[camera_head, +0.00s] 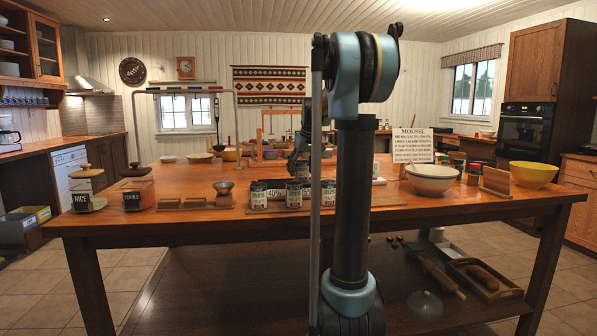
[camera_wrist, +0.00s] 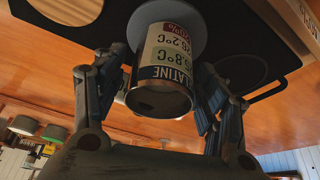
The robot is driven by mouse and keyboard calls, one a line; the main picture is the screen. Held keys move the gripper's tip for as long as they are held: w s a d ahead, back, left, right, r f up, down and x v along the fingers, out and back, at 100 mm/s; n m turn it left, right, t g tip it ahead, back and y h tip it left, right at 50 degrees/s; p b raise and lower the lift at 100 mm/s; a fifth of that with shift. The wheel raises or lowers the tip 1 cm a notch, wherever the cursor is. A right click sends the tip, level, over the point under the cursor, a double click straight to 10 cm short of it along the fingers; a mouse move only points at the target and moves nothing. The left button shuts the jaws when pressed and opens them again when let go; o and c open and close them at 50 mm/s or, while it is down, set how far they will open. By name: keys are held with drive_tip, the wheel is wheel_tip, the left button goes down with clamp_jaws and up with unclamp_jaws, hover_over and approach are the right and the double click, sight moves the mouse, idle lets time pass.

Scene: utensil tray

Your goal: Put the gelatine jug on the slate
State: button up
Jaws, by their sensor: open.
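The gelatine jug (camera_wrist: 166,70), a small metal can with a white label and a dark band reading "...LATINE", is in the middle of the wrist view. It appears to stand on a grey disc (camera_wrist: 200,20) on a dark flat slab (camera_wrist: 248,50), perhaps the slate. My gripper (camera_wrist: 160,68) is open, one finger on each side of the jug. A gap shows at the right; contact at the left I cannot tell. In the head view my gripper (camera_head: 302,158) is low over the table's middle, partly hidden by my arm.
Labelled cans (camera_head: 258,195) stand along the near part of the wooden table (camera_head: 180,222). Jars (camera_head: 84,190) are at the left. My arm hides part of the middle.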

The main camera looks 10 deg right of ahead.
drive_tip(key=shift+r, duration=0.15)
drive_tip(key=v, duration=1.2)
